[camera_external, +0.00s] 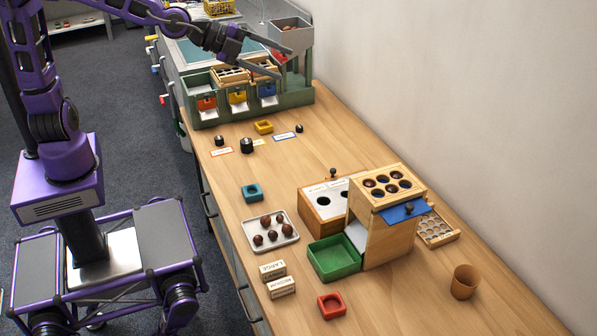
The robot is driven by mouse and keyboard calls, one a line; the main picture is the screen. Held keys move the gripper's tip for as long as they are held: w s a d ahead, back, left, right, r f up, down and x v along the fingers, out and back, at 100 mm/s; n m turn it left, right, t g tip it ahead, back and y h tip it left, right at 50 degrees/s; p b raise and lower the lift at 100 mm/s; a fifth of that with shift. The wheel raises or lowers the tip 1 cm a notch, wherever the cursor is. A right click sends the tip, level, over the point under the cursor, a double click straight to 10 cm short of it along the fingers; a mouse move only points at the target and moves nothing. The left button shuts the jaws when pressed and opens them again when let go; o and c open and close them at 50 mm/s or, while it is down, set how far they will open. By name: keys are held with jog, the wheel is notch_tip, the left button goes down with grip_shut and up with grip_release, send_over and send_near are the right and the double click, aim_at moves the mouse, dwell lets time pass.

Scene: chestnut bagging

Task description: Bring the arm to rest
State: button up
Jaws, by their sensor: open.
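My purple arm reaches from the left across the top of the view. My gripper (279,45) is at its end, with two long dark fingers spread apart and nothing between them. It is in the air above or in front of the green bagging station (294,97) at the far end of the bench. The fingers point right, toward a grey hopper (290,35). I cannot tell the exact gap between the fingers and the hopper.
A wooden bench (330,135) runs along the wall. On it stand a wooden box with chestnuts in its holed top (357,200), a green tray (335,272), a white tray of chestnuts (285,220), a brown cup (465,282) and small coloured holders. The bench's middle is mostly clear.

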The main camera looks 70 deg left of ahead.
jog(key=s+a+f+n+g+y, duration=0.2)
jog(key=s+a+f+n+y, duration=0.1)
jog(key=s+a+f+n, duration=0.25)
jog(key=s+a+f+n+g+b, duration=0.1)
jog(key=s+a+f+n+g, duration=0.1)
jog(key=s+a+n, duration=0.5)
jog(key=s+a+f+n+g+y+b, duration=0.1)
jog(key=s+a+n, duration=0.6)
jog(key=s, duration=0.9)
jog(key=a+f+g+b, duration=0.1)
jog(key=a, duration=0.1)
jog(key=shift+s+a+f+n+g, duration=0.2)
jog(key=shift+a+f+n+g, duration=0.1)
jog(key=shift+f+n, duration=0.05)
jog(key=shift+f, duration=0.1)
notch_tip(320, 180, down, 7)
jog(key=b, duration=0.7)
jog(key=shift+f, duration=0.15)
